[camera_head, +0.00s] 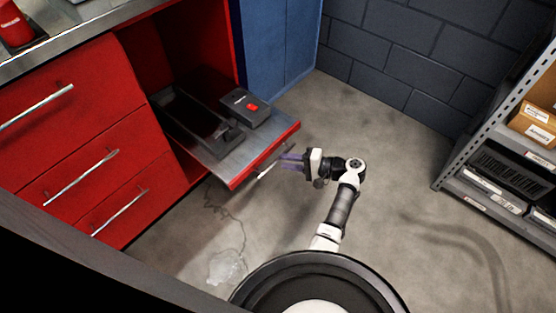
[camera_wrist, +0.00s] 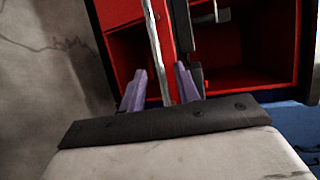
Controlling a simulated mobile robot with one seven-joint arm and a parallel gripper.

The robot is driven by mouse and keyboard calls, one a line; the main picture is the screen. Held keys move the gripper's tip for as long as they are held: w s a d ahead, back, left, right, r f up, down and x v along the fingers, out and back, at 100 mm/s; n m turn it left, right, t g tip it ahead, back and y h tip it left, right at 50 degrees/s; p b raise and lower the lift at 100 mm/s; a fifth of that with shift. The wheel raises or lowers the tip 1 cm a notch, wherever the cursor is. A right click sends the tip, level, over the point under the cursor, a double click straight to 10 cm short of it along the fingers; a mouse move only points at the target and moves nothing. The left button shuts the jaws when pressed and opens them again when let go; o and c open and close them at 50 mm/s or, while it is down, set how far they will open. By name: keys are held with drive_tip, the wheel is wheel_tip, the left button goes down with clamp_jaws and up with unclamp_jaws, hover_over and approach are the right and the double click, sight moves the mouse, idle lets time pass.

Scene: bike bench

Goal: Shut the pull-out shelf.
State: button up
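The pull-out shelf (camera_head: 218,158) stands well out of the red cabinet. It has a grey top and a red front with a silver bar handle (camera_head: 265,172). My gripper (camera_head: 282,160) is just in front of this handle, with its purple fingers pointing at the shelf front. In the wrist view, my gripper (camera_wrist: 160,72) is open, with one finger on each side of the handle (camera_wrist: 155,42). I cannot tell whether either finger touches it. The red shelf front (camera_wrist: 179,30) shows behind the handle.
A dark grey box with a red switch (camera_head: 244,107) and a dark tray-like fixture sit on the shelf. Closed red drawers (camera_head: 95,170) are at left, a blue cabinet (camera_head: 280,45) behind. A metal rack (camera_head: 500,150) with boxes stands at right. The floor between is clear.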

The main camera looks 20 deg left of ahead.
drive_tip(key=shift+s+a+f, duration=0.1)
drive_tip(key=shift+a+f, duration=0.1)
drive_tip(key=shift+a, duration=0.8)
drive_tip(key=shift+a+f, duration=0.2)
drive_tip(key=shift+a, duration=0.8)
drive_tip(key=shift+c, duration=0.4)
clamp_jaws()
